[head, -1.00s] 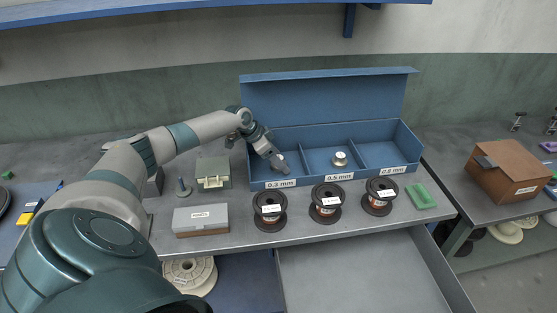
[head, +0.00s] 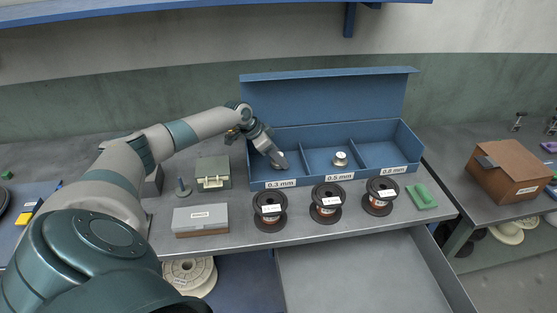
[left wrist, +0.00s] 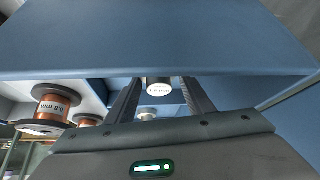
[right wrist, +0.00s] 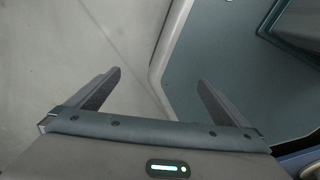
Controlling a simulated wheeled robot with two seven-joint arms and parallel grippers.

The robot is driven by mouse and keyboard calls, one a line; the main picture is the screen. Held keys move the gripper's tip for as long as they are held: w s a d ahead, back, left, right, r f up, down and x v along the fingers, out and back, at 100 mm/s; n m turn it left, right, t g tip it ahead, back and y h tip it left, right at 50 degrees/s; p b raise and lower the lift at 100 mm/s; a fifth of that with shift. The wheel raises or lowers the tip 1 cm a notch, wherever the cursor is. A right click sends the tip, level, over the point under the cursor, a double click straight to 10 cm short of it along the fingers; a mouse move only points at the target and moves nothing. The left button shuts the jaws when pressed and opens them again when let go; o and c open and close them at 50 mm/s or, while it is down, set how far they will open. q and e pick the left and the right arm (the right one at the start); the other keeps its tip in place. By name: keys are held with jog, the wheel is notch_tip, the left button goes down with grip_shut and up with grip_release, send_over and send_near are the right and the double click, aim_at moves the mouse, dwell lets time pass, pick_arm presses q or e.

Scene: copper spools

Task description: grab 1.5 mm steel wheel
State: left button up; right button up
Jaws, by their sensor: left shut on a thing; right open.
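A small steel wheel with a round white label (left wrist: 160,87), which seems to read 1.5 mm, sits between the fingers of my left gripper (left wrist: 160,98) in the left wrist view. In the head view my left gripper (head: 278,161) reaches down into the 0.3 mm compartment of the blue box (head: 281,184), shut on the wheel, which it mostly hides. Another small steel wheel (head: 340,159) stands in the 0.5 mm compartment. My right gripper (right wrist: 150,90) is open and empty in the right wrist view, and is out of the head view.
Three copper spools (head: 269,211) stand in a row before the blue box. A green case (head: 213,174), a grey-lidded box (head: 201,219) and a green block (head: 421,196) share the bench. A drawer (head: 365,270) is open below. A brown box (head: 508,171) stands right.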

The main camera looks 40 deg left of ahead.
pick_arm(q)
notch_tip(320, 180, up, 2)
jog(key=shift+r+b, duration=0.25)
jog(key=shift+b, duration=0.35)
jog(key=d+r+b, duration=0.3)
jog(key=d+r, duration=0.4)
jog(key=d, duration=0.4)
jog(key=shift+s+d+r, duration=0.2)
jog(key=shift+s+d, duration=0.15)
jog(key=shift+s, duration=0.1)
pick_arm(e)
jog(key=shift+t, duration=0.4)
jog(key=w+f, duration=0.1)
jog(key=f, duration=0.1)
jog(key=w+a+f, duration=0.1)
jog(key=f, duration=0.1)
jog(key=shift+w+a, duration=0.1)
jog(key=shift+w, duration=0.25)
jog(key=shift+s, duration=0.3)
